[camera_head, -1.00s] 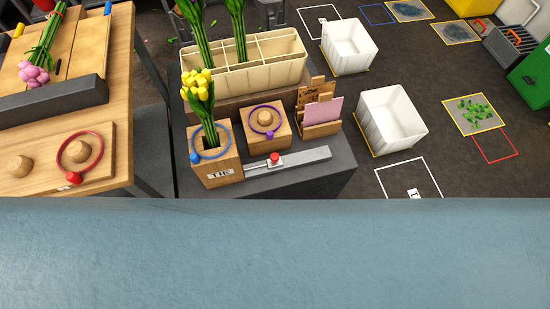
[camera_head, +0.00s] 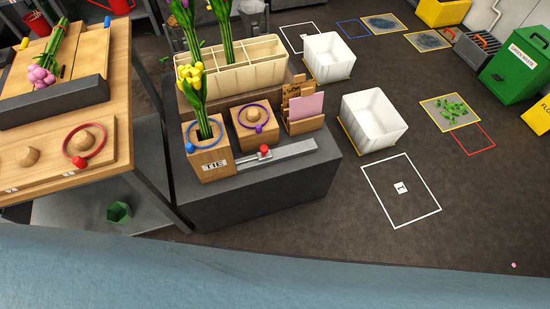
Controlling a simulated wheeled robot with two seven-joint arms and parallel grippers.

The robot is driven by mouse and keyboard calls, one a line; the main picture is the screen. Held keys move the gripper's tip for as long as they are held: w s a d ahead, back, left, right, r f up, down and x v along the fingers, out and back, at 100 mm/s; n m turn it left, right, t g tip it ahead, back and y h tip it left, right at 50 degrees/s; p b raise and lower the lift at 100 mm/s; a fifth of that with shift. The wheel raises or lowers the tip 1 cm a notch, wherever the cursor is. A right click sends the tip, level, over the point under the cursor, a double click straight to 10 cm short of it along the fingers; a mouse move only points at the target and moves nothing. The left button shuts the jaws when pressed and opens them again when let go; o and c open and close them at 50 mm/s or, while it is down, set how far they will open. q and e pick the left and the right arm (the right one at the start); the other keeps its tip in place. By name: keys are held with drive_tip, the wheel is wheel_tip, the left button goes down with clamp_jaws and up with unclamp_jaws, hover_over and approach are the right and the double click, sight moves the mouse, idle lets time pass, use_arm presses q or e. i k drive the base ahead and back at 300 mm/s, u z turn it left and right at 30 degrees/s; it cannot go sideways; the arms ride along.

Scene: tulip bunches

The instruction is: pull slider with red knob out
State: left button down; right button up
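The slider's red knob (camera_head: 264,151) stands on a grey metal slider (camera_head: 280,154) on the dark grey stand, just right of the wooden block labelled TIE (camera_head: 212,166). The slider lies flat, with its knob near the left end beside the block. Yellow tulips (camera_head: 191,76) stand upright in the block, inside a blue ring (camera_head: 205,146). Neither of my grippers shows in the head view.
The dark stand (camera_head: 270,190) also bears a divided cream tray (camera_head: 236,84), a purple-ringed block (camera_head: 254,141) and a card holder (camera_head: 305,115). A wooden table (camera_head: 112,50) is at left. White bins (camera_head: 373,121) (camera_head: 329,57) stand on the floor. Open floor lies at right.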

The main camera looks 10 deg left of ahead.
sight(265, 154)
drive_tip(key=z, duration=0.75)
drive_tip(key=i, duration=0.6)
drive_tip(key=u, duration=1.05)
